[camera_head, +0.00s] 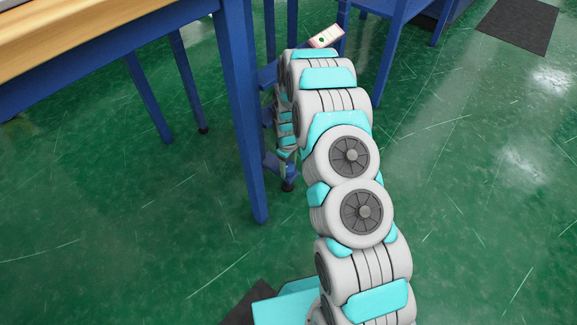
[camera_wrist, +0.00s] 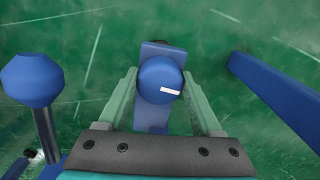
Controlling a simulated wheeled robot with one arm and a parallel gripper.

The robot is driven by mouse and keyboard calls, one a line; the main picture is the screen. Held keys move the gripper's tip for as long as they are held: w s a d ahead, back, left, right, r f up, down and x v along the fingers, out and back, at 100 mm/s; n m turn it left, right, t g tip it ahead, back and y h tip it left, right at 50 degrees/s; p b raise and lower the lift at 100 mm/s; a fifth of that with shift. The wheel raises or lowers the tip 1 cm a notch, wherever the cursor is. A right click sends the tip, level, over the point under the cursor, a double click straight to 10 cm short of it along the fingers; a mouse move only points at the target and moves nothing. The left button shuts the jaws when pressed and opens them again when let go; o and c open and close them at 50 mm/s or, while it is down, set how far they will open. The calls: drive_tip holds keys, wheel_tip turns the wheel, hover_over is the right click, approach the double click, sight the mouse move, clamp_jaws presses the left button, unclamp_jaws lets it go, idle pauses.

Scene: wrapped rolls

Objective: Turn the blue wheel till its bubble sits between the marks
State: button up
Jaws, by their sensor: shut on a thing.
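In the wrist view a round blue wheel (camera_wrist: 153,74) with a white stripe on its face sits between the two pale green fingers of my gripper (camera_wrist: 161,80). The fingers are shut on its sides. The stripe lies nearly level, right of the wheel's middle. In the head view a small pale block (camera_head: 326,37) with a green spot shows just beyond my arm, apparently the bubble level. It is too small to tell where the bubble sits against any marks. My arm hides the wheel and most of my gripper in the head view.
Another blue knob (camera_wrist: 32,78) on a post stands left of my gripper in the wrist view. A blue bar (camera_wrist: 275,98) runs along the right. In the head view a wooden-topped table (camera_head: 90,35) with blue legs stands left of my arm; green floor (camera_head: 470,200) is open at right.

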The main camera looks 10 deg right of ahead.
sight(289, 166)
drive_tip(key=shift+m, duration=0.4)
drive_tip(key=o, duration=1.4)
drive_tip(key=shift+c, duration=0.2)
drive_tip(key=shift+r, duration=3.9)
